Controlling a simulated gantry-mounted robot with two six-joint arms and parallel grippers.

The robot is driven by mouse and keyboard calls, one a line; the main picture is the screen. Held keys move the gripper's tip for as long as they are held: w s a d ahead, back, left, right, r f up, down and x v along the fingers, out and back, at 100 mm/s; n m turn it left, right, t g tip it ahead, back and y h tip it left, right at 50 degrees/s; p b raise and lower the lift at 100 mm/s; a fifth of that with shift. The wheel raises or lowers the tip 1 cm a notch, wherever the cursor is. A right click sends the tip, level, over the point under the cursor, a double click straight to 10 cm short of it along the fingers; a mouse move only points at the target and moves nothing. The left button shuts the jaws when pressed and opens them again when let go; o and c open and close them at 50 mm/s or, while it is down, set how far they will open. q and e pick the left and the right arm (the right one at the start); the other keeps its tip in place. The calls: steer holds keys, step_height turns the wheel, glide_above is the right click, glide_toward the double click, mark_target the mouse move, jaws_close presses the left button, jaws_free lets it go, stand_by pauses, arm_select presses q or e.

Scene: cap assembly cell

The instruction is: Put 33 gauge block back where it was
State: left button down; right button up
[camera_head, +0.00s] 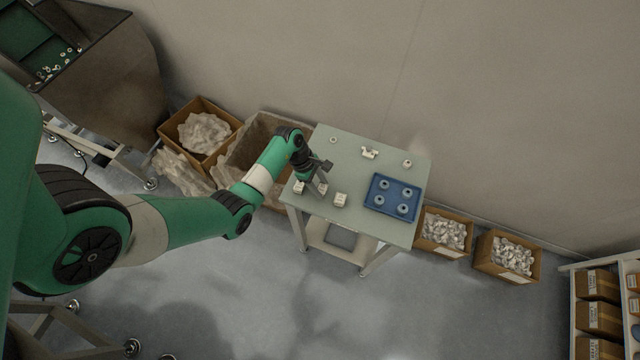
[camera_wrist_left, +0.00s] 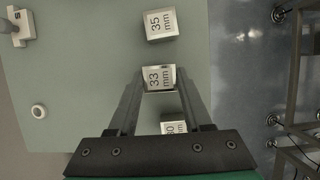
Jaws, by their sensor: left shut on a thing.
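The 33 mm gauge block (camera_wrist_left: 158,77) is a pale metal cube with its label facing the left wrist camera. My left gripper (camera_wrist_left: 160,82) is shut on it, one finger on each side. In the head view my left gripper (camera_head: 319,184) is over the front left part of the table, and the 33 block (camera_head: 323,190) shows small at its fingertips. The 35 mm block (camera_wrist_left: 161,24) and the 30 mm block (camera_wrist_left: 174,127) stand on either side of it, apart from it. I cannot tell whether the 33 block touches the table. My right gripper is out of view.
The green-grey table (camera_head: 345,175) also holds a blue tray (camera_head: 394,211) with several round parts, a white fixture (camera_head: 369,152), a small ring (camera_head: 333,140) and another small part (camera_head: 407,163). The table's front edge is close to the blocks. Cardboard boxes stand around the table.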

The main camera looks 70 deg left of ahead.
arm_select(q)
steer(key=shift+f, duration=0.5)
steer(key=shift+f, duration=0.2)
steer(key=shift+c, duration=1.7)
jaws_free()
steer(key=p+v, duration=0.3)
steer(key=v, duration=0.9)
steer(key=shift+r+p, duration=0.2)
steer(key=shift+p, duration=0.15)
steer(key=shift+a, duration=0.1)
